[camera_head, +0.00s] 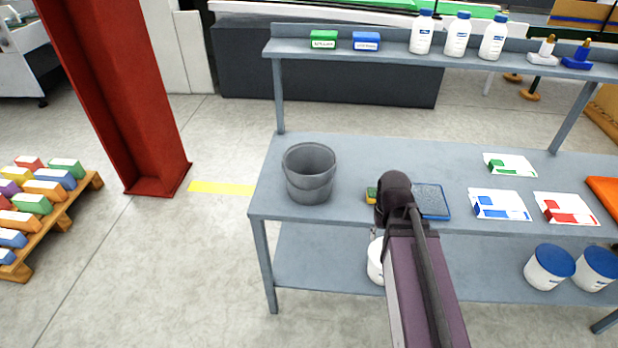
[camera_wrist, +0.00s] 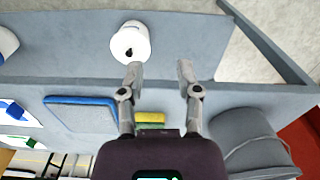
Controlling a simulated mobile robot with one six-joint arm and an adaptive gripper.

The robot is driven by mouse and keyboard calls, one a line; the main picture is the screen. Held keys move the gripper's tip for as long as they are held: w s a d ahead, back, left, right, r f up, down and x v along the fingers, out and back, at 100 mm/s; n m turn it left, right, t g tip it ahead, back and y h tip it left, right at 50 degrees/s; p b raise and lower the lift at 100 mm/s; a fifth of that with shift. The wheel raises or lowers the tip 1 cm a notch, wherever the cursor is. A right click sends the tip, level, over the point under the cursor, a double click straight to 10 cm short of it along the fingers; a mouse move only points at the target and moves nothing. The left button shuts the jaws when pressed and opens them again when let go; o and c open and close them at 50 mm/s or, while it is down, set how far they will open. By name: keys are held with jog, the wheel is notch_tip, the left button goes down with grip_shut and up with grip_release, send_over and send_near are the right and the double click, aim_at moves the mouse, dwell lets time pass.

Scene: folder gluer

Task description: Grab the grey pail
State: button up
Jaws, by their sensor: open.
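The grey pail (camera_head: 309,180) stands upright on the left end of the blue-grey table top (camera_head: 400,160). It looks empty in the head view. In the wrist view the pail (camera_wrist: 245,138) is at the lower right, partly cut off by my own wrist. My gripper (camera_wrist: 159,70) is open with nothing between its fingers, and it is beside the pail, not touching it. In the head view my arm hides the gripper's fingers, over the table to the right of the pail.
A sponge (camera_wrist: 150,120) and a blue-edged pad (camera_head: 432,201) lie right of the pail. Cartons (camera_head: 499,204) lie farther right. Bottles (camera_head: 457,36) stand on the upper shelf. White tubs (camera_head: 550,267) sit on the lower shelf. A red column (camera_head: 115,90) stands left of the table.

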jog(key=w+a+r+n+p, duration=0.5)
jog(key=w+a+r+p, duration=0.25)
jog(key=w+a, duration=0.45)
notch_tip(320, 180, up, 6)
jog(key=n+p, duration=0.5)
jog(key=p, duration=0.1)
send_over(292, 171)
jog(key=shift+a+b, duration=0.25)
jog(key=shift+b, duration=0.05)
jog(key=f+b, duration=0.8)
jog(key=shift+w+d+f+b, duration=0.2)
jog(key=shift+f+b, duration=0.05)
jog(key=shift+b, duration=0.05)
jog(key=shift+w+d+f+b, duration=0.1)
jog(key=shift+f+b, duration=1.2)
jog(key=shift+w+d+f+b, duration=0.1)
jog(key=shift+f+b, duration=1.2)
jog(key=shift+c, duration=0.2)
grip_shut()
